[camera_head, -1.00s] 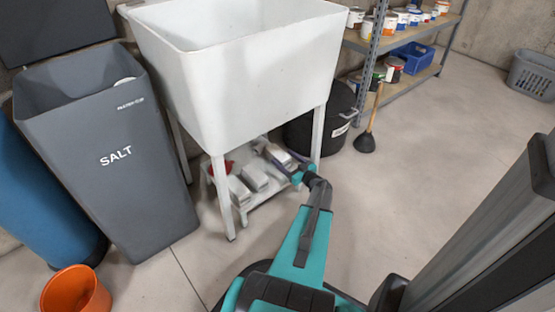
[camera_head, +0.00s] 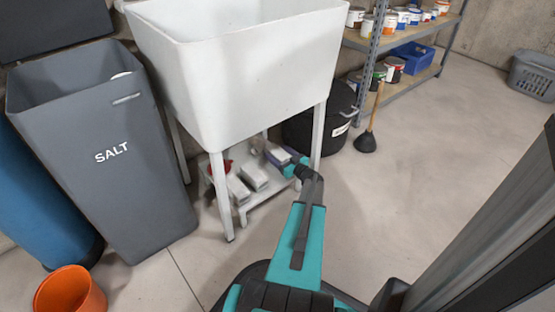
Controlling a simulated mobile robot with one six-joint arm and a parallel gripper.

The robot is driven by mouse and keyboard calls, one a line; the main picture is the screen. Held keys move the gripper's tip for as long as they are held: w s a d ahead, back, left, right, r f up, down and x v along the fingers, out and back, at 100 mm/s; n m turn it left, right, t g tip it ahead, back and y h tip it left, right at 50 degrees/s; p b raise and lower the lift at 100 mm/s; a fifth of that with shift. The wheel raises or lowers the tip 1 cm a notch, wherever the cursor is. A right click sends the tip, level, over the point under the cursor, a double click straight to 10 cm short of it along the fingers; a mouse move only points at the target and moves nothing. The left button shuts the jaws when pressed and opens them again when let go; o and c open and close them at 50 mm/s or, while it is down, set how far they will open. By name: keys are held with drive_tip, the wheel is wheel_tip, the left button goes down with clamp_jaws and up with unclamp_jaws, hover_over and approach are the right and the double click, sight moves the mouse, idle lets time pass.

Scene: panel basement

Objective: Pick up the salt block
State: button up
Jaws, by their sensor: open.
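Several whitish blocks, which look like salt blocks, lie on a low white stand (camera_head: 262,195) under the sink. One block (camera_head: 237,188) is at the left, a second block (camera_head: 254,177) is beside it, and a third block (camera_head: 277,153) is at the right by my gripper (camera_head: 278,158). My gripper is open and reaches in under the sink. Its fingers are small and partly hidden, and I cannot tell whether they touch the right block.
The white sink (camera_head: 235,80) hangs over the stand, with legs close around it. A grey salt bin (camera_head: 110,160) and an orange bucket (camera_head: 70,292) stand left. A black tub (camera_head: 303,132) and a plunger (camera_head: 366,140) stand right.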

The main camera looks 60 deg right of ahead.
idle(0.5)
clamp_jaws()
drive_tip(key=shift+r, duration=0.2)
